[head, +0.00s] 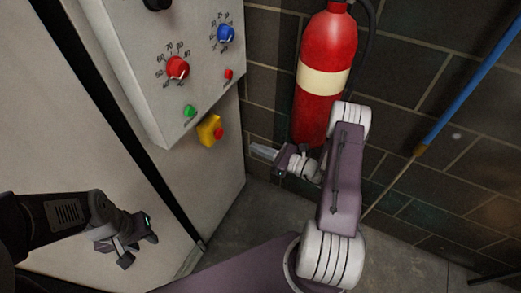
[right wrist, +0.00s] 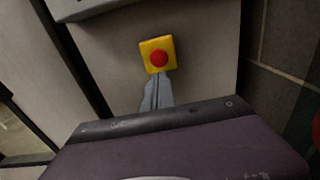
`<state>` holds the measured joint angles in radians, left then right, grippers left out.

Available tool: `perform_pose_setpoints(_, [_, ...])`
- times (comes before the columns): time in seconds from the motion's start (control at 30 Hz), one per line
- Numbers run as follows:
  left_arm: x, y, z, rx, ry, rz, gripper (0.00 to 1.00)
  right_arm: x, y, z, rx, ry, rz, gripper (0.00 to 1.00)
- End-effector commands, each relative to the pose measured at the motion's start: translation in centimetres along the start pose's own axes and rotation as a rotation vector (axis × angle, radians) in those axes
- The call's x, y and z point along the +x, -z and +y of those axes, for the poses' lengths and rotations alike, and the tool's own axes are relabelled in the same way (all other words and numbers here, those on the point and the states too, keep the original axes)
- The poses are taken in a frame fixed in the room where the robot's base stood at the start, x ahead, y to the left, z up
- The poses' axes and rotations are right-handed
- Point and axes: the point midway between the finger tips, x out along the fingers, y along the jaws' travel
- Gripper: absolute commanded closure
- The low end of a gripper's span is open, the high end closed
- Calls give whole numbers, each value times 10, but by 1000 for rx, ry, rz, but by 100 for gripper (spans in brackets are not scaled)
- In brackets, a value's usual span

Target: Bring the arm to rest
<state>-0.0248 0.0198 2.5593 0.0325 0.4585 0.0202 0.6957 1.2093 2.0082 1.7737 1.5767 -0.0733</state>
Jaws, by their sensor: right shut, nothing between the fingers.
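My right arm (head: 343,190) is purple and white and reaches up from the bottom of the head view. Its gripper (head: 254,149) points left, in front of the cabinet's right edge and below the yellow box. In the right wrist view the gripper's grey fingers (right wrist: 155,92) are together with nothing between them. Their tips appear just below the yellow box with the red button (right wrist: 158,56); I cannot tell whether they touch it. My left gripper (head: 138,241) hangs at the lower left in front of the cabinet; its finger gap is not clear.
A grey control panel (head: 150,105) carries red and blue knobs and small red and green buttons. The yellow box (head: 209,131) sits below it on the cabinet. A red extinguisher (head: 325,60) stands behind my right arm. A blue-handled pole (head: 470,85) leans against the dark block wall.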

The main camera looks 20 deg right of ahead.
Motion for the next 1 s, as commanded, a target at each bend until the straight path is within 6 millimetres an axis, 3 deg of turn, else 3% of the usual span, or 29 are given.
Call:
perform_pose_setpoints(0.2, [0,0,0,0,0,0,64,-12,0,0,1,0,0,100])
perform_pose_setpoints(0.7, [-4,0,0,0,0,0,64,-8,-4,4,0,-13,0,100])
perform_pose_setpoints(0.77, [-13,1,0,0,0,0,64,4,-21,11,-25,-52,-5,100])
perform_pose_setpoints(0.87, [-33,3,1,0,0,0,64,36,-86,29,-142,-159,-35,100])
perform_pose_setpoints(0.9, [-41,4,1,0,0,0,64,50,-116,48,-192,-228,-52,100])
perform_pose_setpoints(0.97, [-52,5,1,0,0,0,64,62,-156,88,-268,-370,-63,100])
perform_pose_setpoints(1.0, [-59,6,1,0,0,0,64,65,-177,121,-323,-482,-54,100])
